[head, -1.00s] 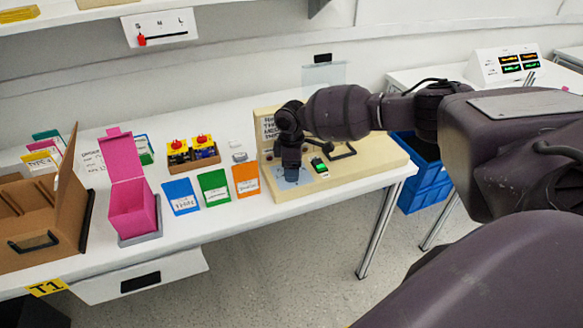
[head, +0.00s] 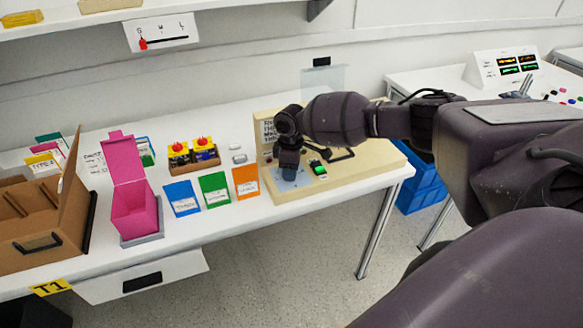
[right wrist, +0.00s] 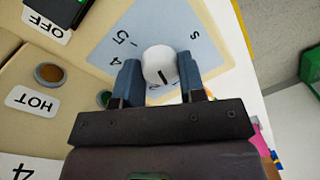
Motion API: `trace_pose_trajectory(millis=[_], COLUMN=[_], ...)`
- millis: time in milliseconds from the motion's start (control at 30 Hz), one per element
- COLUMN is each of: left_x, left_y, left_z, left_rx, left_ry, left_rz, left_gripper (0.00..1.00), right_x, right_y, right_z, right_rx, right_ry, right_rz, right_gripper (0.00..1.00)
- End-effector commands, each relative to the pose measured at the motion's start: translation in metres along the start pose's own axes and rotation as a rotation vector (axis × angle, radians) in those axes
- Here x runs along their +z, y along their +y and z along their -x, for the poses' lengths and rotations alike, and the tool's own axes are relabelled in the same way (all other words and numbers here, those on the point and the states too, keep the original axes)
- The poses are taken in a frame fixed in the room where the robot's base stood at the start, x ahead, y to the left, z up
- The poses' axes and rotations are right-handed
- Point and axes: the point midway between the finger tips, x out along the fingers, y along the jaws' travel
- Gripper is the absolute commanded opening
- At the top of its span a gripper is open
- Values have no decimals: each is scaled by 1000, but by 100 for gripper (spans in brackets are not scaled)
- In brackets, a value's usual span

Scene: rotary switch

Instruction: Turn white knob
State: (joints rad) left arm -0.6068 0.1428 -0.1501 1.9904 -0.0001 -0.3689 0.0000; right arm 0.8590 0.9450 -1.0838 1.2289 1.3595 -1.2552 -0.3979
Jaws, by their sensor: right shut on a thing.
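The white knob (right wrist: 159,64) is round with a dark pointer line and sits on a pale blue dial plate (right wrist: 118,30) with printed numbers, in the right wrist view. My right gripper (right wrist: 160,82) is shut on the knob, one blue-grey finger on each side. In the head view, my right gripper (head: 288,172) points down at the blue dial plate (head: 281,184) on the cream panel (head: 335,180); the knob is hidden there behind it. My left gripper is not in view.
A green-topped switch (head: 317,167) and a dark lever (head: 338,155) are close by on the panel. A blue crate (head: 420,190) stands beyond the table's right end.

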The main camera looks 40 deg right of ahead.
Motion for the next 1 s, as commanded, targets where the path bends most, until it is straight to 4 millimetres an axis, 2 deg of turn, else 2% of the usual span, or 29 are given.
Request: trace_pose_trajectory(millis=[100,500,733,1000], left_x=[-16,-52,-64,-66], left_y=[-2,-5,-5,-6], left_z=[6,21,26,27], left_rx=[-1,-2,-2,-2], left_ry=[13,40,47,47], left_rz=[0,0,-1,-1], left_gripper=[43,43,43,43], right_x=[1,1,2,2], right_y=[-1,-1,-1,-1], right_z=[4,2,0,-1], right_rx=[-3,-2,-2,-1], right_ry=[5,19,24,26], right_rz=[-93,-392,-498,-544], right_gripper=[13,13,13,13])
